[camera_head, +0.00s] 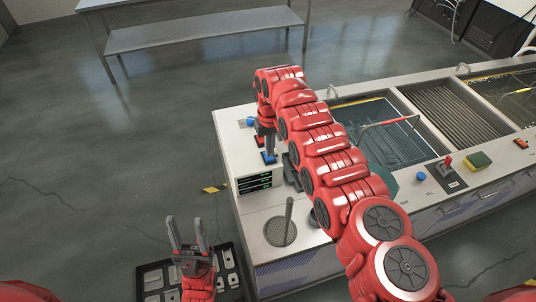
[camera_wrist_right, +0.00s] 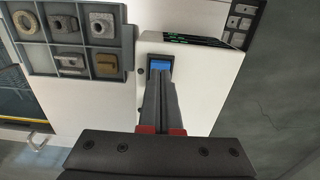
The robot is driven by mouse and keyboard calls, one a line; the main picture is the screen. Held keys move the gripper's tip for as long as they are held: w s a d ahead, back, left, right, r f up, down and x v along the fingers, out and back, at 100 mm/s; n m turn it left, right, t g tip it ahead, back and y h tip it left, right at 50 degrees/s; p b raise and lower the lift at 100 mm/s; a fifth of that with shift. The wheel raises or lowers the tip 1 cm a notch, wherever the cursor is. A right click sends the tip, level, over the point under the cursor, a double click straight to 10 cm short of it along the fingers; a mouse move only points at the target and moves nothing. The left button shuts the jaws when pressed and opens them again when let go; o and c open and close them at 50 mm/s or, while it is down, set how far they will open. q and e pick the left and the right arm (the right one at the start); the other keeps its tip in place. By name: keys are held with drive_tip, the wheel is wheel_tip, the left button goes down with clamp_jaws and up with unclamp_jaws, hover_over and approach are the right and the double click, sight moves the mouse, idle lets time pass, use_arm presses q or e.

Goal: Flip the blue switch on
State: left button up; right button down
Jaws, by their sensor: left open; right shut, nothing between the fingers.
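The blue switch (camera_head: 268,157) sits on top of a small white control box (camera_head: 262,179) with dark green-lit displays, on the near left part of the white tank unit. In the right wrist view the blue switch (camera_wrist_right: 160,64) shows in a dark frame, straight past my fingertips. My right gripper (camera_head: 269,149) is shut and empty, pointing down at the switch; its tips (camera_wrist_right: 160,75) overlap the switch's near edge, and I cannot tell whether they touch. My left gripper (camera_head: 187,232) is open and empty, off the unit's left side.
A grey compartment tray (camera_wrist_right: 75,45) with metal parts lies beside the box. A dark parts tray (camera_head: 152,268) is below my left gripper. The floor at left is clear.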

sight(270, 158)
drive_tip(key=shift+f+b, duration=0.8)
drive_tip(key=shift+f, duration=0.15)
idle(0.6)
drive_tip(key=shift+r, duration=0.2)
drive_tip(key=shift+r+p, duration=0.8)
drive_tip(key=shift+r, duration=0.5)
wheel_tip(270, 158, up, 2)
drive_tip(key=shift+r, duration=1.05)
